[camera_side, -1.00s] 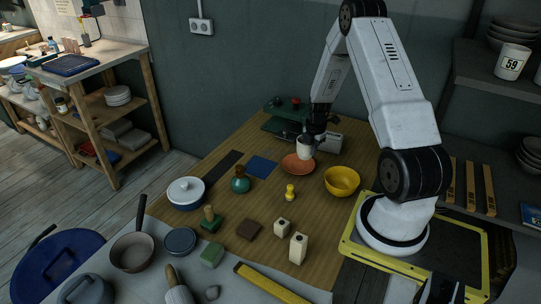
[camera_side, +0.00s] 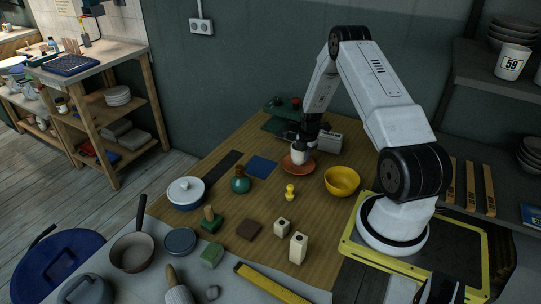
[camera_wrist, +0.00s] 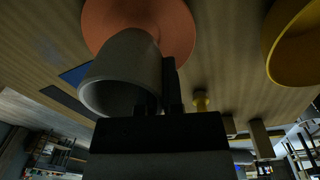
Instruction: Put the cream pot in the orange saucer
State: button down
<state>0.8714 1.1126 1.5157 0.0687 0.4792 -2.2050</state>
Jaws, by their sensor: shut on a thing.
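The cream pot (camera_side: 298,154) is upright at the orange saucer (camera_side: 310,169), over its middle. In the wrist view the pot (camera_wrist: 118,72) shows large and in shadow, with its open mouth toward the camera, and it overlaps the saucer (camera_wrist: 172,22). My gripper (camera_side: 306,143) is shut on the pot's wall, with its dark fingers (camera_wrist: 172,88) at one side of the pot. I cannot tell whether the pot's base touches the saucer, since the contact is too small in the side view and hidden in the wrist view.
A yellow bowl (camera_side: 342,181) stands to the right of the saucer, and a small yellow pawn-like piece (camera_side: 290,192) in front. A grey box (camera_side: 328,142) is behind, close to my gripper.

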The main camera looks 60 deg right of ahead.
jog(key=shift+f, duration=1.25)
jog(key=shift+f, duration=0.1)
jog(key=c, duration=0.8)
grip_release()
jog(key=shift+s+r, duration=0.15)
jog(key=shift+r, duration=2.9)
jog(key=shift+s+r, duration=0.15)
jog(key=shift+r, duration=2.9)
jog(key=shift+a, duration=0.15)
